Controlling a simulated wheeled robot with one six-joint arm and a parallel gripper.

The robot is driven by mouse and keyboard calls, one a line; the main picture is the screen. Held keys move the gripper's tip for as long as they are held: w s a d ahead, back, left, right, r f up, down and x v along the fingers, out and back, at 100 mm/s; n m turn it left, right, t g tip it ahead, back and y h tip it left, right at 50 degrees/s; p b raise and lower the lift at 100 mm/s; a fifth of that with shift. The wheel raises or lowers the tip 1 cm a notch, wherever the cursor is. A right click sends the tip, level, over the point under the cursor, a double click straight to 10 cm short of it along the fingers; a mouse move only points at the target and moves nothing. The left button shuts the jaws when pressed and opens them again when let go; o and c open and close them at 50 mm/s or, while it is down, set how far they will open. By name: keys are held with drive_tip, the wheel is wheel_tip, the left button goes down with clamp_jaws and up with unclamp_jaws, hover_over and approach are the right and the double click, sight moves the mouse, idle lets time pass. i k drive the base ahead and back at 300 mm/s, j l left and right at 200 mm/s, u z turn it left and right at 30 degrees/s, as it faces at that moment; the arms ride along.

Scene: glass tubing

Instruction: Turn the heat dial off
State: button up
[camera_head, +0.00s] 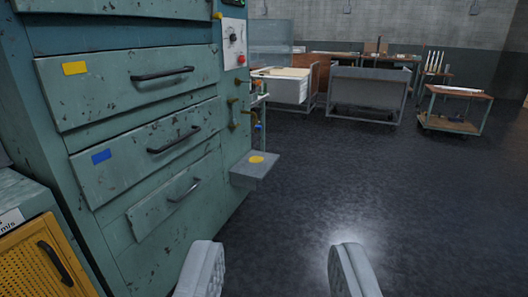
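A white control panel (233,43) is on the narrow side face of the tall teal cabinet. It carries a small dark dial (233,37), which looks like the heat dial, and a red button (241,59) below it. The dial's setting is too small to read. My gripper (275,262) is at the bottom of the view, its two pale fingers wide apart with only floor between them. It is well short of the panel, touching nothing.
The teal cabinet (95,30) with worn drawers fills the left. A grey ledge with a yellow disc (257,159) juts out below the panel. A yellow-fronted cabinet (45,262) stands at lower left. Carts and a wheeled table (455,108) stand far back. The dark floor is clear.

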sight(233, 36)
drive_tip(key=i+j, duration=0.1)
drive_tip(key=i, duration=3.1)
drive_tip(key=l+z, duration=0.05)
drive_tip(key=l, duration=0.05)
